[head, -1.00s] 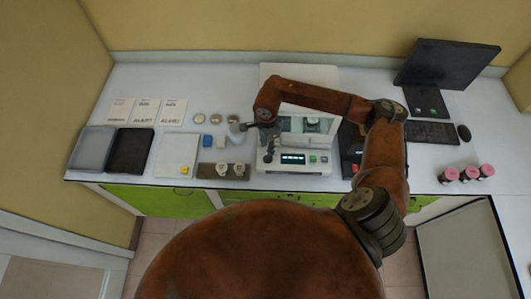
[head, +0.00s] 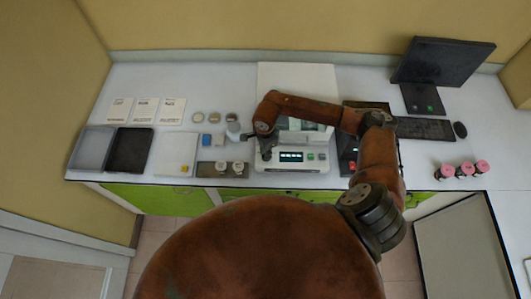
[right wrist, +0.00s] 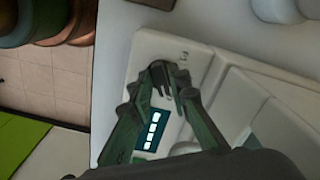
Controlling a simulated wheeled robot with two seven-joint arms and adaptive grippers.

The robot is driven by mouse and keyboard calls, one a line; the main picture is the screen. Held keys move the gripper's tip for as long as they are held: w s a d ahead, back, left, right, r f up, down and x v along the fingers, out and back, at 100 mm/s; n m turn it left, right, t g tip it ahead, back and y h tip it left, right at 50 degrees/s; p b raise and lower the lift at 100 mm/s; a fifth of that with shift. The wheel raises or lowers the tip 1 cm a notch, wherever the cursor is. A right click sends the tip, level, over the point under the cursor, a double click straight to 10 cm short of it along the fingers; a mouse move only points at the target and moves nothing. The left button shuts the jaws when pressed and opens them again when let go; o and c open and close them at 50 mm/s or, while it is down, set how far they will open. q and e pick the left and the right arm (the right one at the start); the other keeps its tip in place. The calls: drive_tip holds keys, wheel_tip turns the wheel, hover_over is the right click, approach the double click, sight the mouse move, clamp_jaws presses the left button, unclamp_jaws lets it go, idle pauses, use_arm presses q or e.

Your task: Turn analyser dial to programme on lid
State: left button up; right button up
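The white analyser (head: 322,166) stands at the middle of the bench with a lit display and green buttons on its front. The display (right wrist: 151,131) shows several white blocks in the right wrist view. My right gripper (head: 266,152) points down at the analyser's front left, left of the display. Its fingers (right wrist: 168,76) converge around a dark shape beside the display in the right wrist view. The dial is mostly hidden by the fingers, and I cannot tell whether they grip it. My left gripper is out of view.
Two small jars (head: 237,166) stand on a dark tray left of the analyser. Several pink-lided jars (head: 463,171), a keyboard (head: 426,129) and a monitor (head: 443,62) are on the right. Printed cards (head: 145,110) and trays lie at left.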

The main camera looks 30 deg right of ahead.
clamp_jaws()
drive_tip(key=shift+f+n+b, duration=0.1)
drive_tip(key=shift+n+b, duration=0.3)
drive_tip(key=shift+b, duration=0.25)
drive_tip(key=n+b, duration=0.4)
drive_tip(key=b, duration=0.2)
drive_tip(key=n+b, duration=0.4)
drive_tip(key=b, duration=0.2)
drive_tip(key=shift+s+d+f+n, duration=0.1)
drive_tip(key=shift+s+f+n, duration=0.05)
drive_tip(key=shift+n, duration=0.15)
drive_tip(key=shift+n+b, duration=1.3)
drive_tip(key=shift+b, duration=0.15)
drive_tip(key=shift+r, duration=0.2)
drive_tip(key=shift+o, duration=2)
unclamp_jaws()
